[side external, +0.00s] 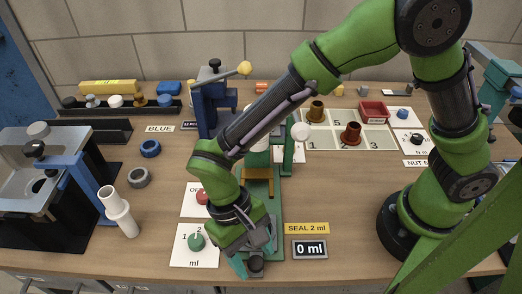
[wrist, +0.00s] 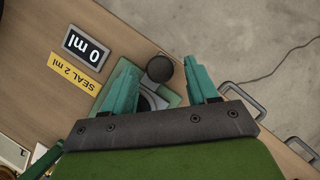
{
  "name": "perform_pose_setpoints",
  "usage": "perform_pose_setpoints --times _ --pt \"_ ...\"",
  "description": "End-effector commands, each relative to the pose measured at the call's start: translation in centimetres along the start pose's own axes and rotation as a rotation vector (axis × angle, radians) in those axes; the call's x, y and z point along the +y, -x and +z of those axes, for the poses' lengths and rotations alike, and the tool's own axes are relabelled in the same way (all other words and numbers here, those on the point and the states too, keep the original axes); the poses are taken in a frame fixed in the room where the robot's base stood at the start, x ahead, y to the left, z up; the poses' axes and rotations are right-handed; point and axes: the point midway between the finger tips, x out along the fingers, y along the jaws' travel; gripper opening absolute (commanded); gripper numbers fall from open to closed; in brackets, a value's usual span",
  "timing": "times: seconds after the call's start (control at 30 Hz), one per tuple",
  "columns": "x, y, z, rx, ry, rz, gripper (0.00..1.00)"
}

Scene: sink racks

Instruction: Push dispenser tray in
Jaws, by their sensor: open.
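The dispenser (side external: 263,190) has a green base running from the middle of the table toward its front edge. At its front end is the tray, a grey piece with a round dark knob (side external: 256,264), close to the table edge. The dark knob also shows in the wrist view (wrist: 160,68), with a grey and green part below it. My gripper (side external: 255,254) is low over this front end. Its two teal fingers are apart, with the knob seen between and just beyond the tips in the wrist view (wrist: 163,74). I cannot tell whether a finger touches it. My arm hides part of the dispenser.
A 0 ml display (side external: 309,249) and a yellow SEAL 2 ml label (side external: 307,228) lie right of the base. The front right table is clear.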

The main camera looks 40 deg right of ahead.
Motion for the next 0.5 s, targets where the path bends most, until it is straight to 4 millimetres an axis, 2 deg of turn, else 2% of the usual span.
perform_pose_setpoints --times 0.17,0.2,0.5 --pt "0.00 -0.01 0.00 0.000 0.000 0.000 0.58" --pt "0.00 -0.01 0.00 0.000 0.000 0.000 0.55" --pt "-0.01 0.02 0.00 0.000 0.001 0.000 0.09"
